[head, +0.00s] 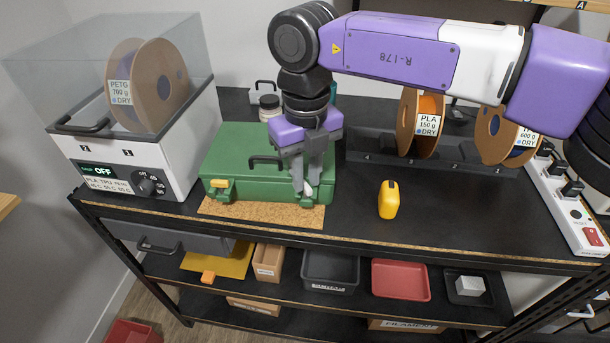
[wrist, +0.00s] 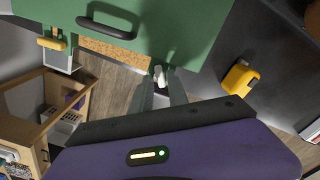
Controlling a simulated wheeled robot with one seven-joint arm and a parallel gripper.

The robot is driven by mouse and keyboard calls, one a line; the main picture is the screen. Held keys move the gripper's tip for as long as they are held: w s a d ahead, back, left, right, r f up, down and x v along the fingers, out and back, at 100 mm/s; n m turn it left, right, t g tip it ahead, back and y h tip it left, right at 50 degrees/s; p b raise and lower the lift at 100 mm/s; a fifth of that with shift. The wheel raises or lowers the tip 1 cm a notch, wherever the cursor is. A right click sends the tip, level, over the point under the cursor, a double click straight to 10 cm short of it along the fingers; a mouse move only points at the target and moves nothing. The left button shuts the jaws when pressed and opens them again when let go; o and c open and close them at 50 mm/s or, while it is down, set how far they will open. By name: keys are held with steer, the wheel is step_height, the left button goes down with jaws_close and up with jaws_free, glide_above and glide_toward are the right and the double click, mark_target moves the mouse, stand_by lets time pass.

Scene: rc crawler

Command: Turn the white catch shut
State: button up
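The green case (head: 240,155) lies with its lid down on a cork mat (head: 262,213) on the black bench top. The small white catch (head: 308,188) is at the right of the case's front face. In the wrist view the white catch (wrist: 159,76) shows between my fingertips. My gripper (head: 307,183) points down at the case front, one finger on each side of the catch. The fingers (wrist: 162,78) are close to it, but I cannot tell whether they press on it. They partly hide the catch. A yellow catch (head: 219,184) is at the left of the same face.
A filament dryer (head: 140,165) stands left of the case. Spools (head: 420,125) and a power strip (head: 565,200) are at the back and right. A jar (head: 269,107) is behind the case.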

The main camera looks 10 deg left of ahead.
steer(key=shift+f, duration=0.5)
steer(key=shift+c, duration=0.4)
jaws_close()
steer(key=shift+n, duration=0.3)
steer(key=n, duration=0.5)
steer(key=shift+r, duration=0.1)
steer(key=n, duration=0.5)
steer(key=shift+n, duration=0.4)
